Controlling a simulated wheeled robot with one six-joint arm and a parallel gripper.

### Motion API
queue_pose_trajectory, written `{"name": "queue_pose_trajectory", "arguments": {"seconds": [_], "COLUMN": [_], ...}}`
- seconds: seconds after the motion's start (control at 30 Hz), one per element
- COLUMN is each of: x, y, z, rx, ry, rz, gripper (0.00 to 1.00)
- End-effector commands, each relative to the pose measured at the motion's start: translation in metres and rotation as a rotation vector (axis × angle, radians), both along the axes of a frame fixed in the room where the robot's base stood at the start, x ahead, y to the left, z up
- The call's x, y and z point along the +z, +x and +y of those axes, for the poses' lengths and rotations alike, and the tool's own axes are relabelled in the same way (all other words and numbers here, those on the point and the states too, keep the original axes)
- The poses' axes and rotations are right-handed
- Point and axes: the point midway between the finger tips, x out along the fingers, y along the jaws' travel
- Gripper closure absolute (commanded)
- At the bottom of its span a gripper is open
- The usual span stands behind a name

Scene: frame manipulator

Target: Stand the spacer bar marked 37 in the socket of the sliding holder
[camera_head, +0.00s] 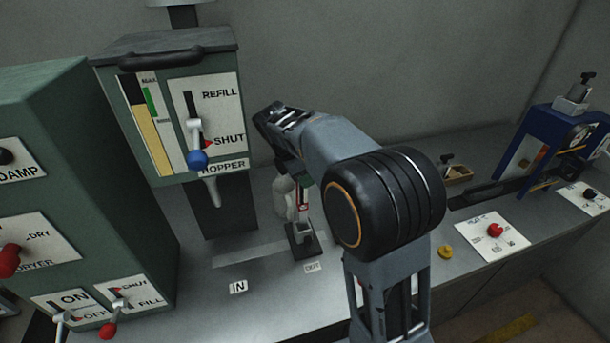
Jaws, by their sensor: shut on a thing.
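My gripper (297,190) is left of centre, below my bent arm, and is partly hidden by it. It is shut on a small upright bar (303,203) with a pale and red face, which appears to be the spacer bar. Its number is too small to read. The dark sliding holder (303,245) sits just below, at the right end of a pale track strip, beside the OUT label. The bar's lower end is at or just above the holder. I cannot tell whether it is inside the socket.
The green hopper (135,50) with its blue-knobbed lever (197,159) stands behind left, its spout (212,192) left of the holder. A green dryer cabinet (70,170) fills the left.

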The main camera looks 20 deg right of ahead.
Motion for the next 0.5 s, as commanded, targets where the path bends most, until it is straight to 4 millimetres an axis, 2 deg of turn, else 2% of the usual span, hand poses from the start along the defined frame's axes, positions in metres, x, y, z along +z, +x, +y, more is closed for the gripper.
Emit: {"name": "queue_pose_trajectory", "arguments": {"seconds": [0.03,0.5], "x": [-0.013,-0.063], "y": [0.000,0.000], "z": [0.000,0.000], "rx": [0.000,0.001], "ry": [0.000,0.000], "rz": [-0.001,0.000], "gripper": [1.00,1.00]}}
